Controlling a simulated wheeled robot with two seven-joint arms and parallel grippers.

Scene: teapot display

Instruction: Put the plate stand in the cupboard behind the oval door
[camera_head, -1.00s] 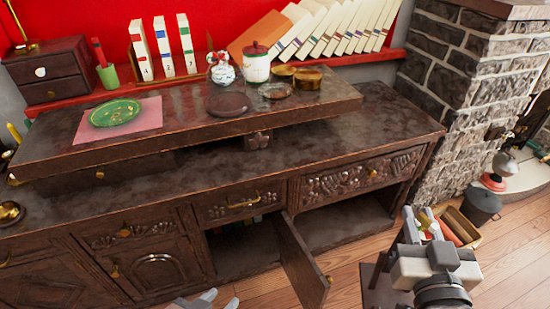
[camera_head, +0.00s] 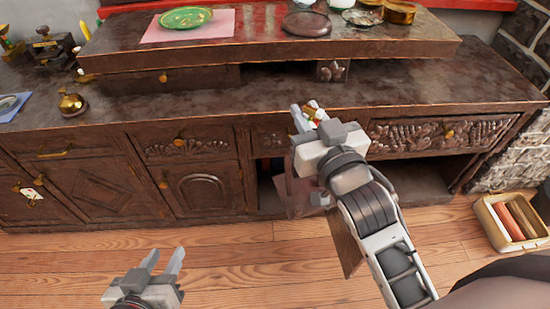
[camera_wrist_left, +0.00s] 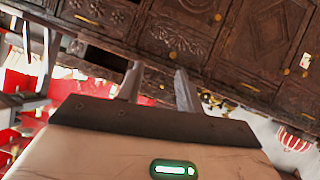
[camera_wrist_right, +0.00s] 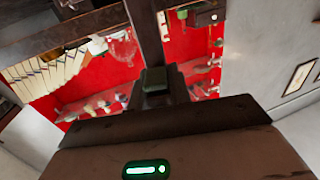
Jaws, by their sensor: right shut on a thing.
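In the right wrist view, a dark block (camera_wrist_right: 155,80) shows at the fingers. The door with the rounded carved panel (camera_head: 200,190) is shut, left of the opening. Another door (camera_head: 346,245) stands open behind my right arm. My left gripper (camera_head: 165,262) is open and empty over the floor; its spread fingers show in the left wrist view (camera_wrist_left: 158,88).
The sideboard top (camera_head: 220,115) is mostly clear at the front. A raised shelf on it holds a green plate (camera_head: 186,18) on a pink cloth and dark dishes. A brass bell (camera_head: 72,104) stands at left. A crate (camera_head: 510,222) sits on the floor at right.

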